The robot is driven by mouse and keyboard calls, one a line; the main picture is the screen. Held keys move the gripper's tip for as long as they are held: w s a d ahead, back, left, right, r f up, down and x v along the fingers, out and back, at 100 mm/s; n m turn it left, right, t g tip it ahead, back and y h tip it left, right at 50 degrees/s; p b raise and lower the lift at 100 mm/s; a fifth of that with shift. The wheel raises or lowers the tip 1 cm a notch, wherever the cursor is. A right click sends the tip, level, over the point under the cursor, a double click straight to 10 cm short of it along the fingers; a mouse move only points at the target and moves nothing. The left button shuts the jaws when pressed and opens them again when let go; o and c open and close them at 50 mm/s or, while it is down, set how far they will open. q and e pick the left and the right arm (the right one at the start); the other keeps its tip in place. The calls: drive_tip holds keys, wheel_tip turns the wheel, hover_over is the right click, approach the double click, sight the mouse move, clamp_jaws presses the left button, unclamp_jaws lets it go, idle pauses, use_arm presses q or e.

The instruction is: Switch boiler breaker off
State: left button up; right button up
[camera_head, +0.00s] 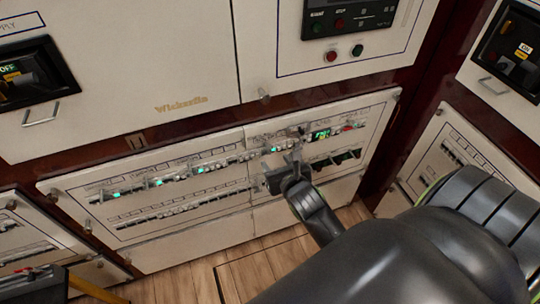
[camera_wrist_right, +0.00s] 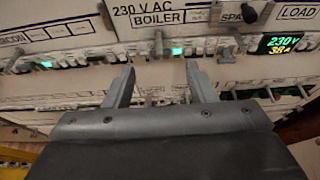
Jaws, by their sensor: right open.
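The boiler breaker (camera_wrist_right: 158,43) is a small switch lever under the label "230 V AC BOILER" (camera_wrist_right: 158,18) in the right wrist view. A green light (camera_wrist_right: 178,51) glows just to its right. My right gripper (camera_wrist_right: 162,78) is open and empty, its two fingers pointing at the panel just below the boiler breaker, which lies between them sideways. Contact is not visible. In the head view my right gripper (camera_head: 284,168) is in front of the right part of the breaker panel (camera_head: 225,215) and hides part of its rows.
A green and yellow display (camera_wrist_right: 282,43) sits right of the boiler breaker. Several neighbouring breakers and a dark knob (camera_wrist_right: 249,12) stand out from the panel. A larger cabinet with a black switch (camera_head: 35,75) is above. Wooden floor (camera_head: 240,262) lies below.

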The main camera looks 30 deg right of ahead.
sight(270, 153)
drive_tip(key=x, duration=0.6)
drive_tip(key=shift+w+b, duration=0.1)
drive_tip(key=shift+b, duration=0.2)
drive_tip(key=c, duration=1)
